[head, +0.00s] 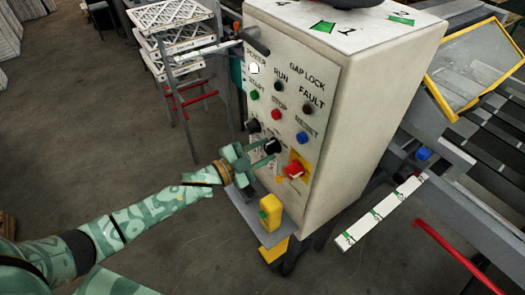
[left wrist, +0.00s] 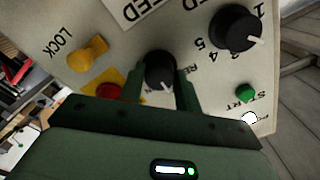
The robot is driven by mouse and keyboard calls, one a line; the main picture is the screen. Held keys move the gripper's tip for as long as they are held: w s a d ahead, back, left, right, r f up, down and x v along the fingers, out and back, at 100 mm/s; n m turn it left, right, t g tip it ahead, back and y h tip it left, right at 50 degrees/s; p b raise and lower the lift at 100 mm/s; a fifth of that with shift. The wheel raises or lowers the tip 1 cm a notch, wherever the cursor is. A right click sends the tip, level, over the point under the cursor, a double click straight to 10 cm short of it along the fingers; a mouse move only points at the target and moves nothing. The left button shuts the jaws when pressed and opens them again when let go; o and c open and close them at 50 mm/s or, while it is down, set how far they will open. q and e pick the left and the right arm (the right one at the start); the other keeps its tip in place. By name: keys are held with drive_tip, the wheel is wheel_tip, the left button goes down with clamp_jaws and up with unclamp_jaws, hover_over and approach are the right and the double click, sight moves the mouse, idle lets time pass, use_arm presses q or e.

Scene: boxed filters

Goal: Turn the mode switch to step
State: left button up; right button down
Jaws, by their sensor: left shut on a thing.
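The mode switch appears to be the black knob (head: 272,146) low on the control panel (head: 328,75), left of the red emergency button (head: 294,169). In the left wrist view the knob (left wrist: 159,66) sits between the two fingers of my left gripper (left wrist: 161,82). In the head view my left gripper (head: 262,154) reaches the panel from the left and is shut on this knob. The lettering around the knob is mostly covered by the fingers, so I cannot read which position it points to. My right gripper is not in view.
A second black knob (head: 253,125) is just up-left; it shows larger in the wrist view (left wrist: 236,30), with numbers. A yellow knob marked LOCK (left wrist: 90,53) and a red button (left wrist: 108,92) are close by. A yellow block (head: 270,211) stands on a ledge below.

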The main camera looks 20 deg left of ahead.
use_arm(q)
drive_tip(key=o, duration=1)
drive_tip(key=v, duration=1.6)
drive_tip(key=shift+s+a+p, duration=0.15)
drive_tip(key=shift+p, duration=0.2)
